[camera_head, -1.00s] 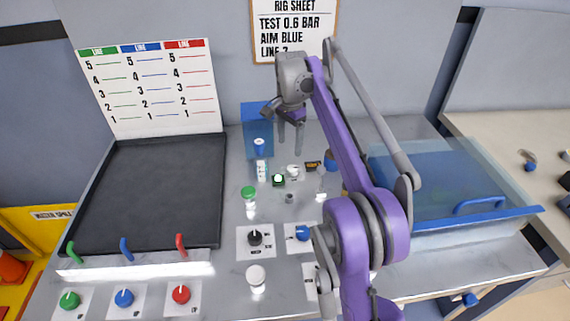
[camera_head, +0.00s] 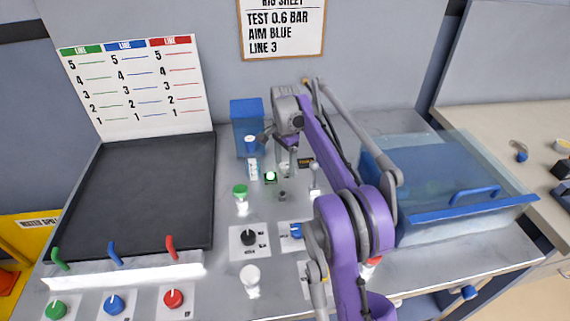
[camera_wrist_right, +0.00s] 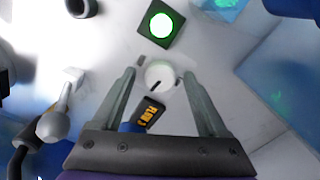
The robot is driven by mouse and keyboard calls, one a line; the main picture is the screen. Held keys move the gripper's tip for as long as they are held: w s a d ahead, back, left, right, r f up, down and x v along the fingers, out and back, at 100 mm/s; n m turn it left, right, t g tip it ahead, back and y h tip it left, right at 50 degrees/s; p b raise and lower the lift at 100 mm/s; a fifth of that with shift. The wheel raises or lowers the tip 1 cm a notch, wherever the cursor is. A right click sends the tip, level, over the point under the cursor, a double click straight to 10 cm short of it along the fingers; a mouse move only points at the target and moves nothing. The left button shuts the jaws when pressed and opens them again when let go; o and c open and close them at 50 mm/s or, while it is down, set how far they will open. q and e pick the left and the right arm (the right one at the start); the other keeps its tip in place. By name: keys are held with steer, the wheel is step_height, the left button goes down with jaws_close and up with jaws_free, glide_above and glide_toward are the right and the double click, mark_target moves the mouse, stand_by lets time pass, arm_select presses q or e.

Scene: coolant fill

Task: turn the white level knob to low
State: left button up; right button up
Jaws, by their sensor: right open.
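The white level knob (camera_wrist_right: 159,76) is a small round knob with a dark pointer line, on the metal panel in the right wrist view. Its pointer line lies slanted across the lower side of the knob in that view. My right gripper (camera_wrist_right: 159,73) is open, with one finger on each side of the knob and a visible gap to each. In the head view my right gripper (camera_head: 286,160) points down over the panel and largely hides the knob. My left gripper is not in view.
A lit green button (camera_head: 271,177) sits close to the knob. A small dark display with orange text (camera_wrist_right: 149,112) is beside it. A grey ball-ended lever (camera_wrist_right: 56,122) stands left in the wrist view. A blue-handled clear cover (camera_head: 440,190) is at right.

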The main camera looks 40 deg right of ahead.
steer(key=shift+f, duration=0.1)
jaws_close()
stand_by(0.4)
steer(key=shift+n, duration=0.3)
steer(key=n+p, duration=0.1)
steer(key=n, duration=0.1)
steer(key=shift+n, duration=0.3)
steer(key=n+p, duration=0.1)
steer(key=n, duration=0.1)
steer(key=shift+n, duration=0.3)
steer(key=n+p, duration=0.1)
steer(key=n, duration=0.5)
steer(key=shift+p, duration=0.4)
steer(key=shift+n, duration=0.3)
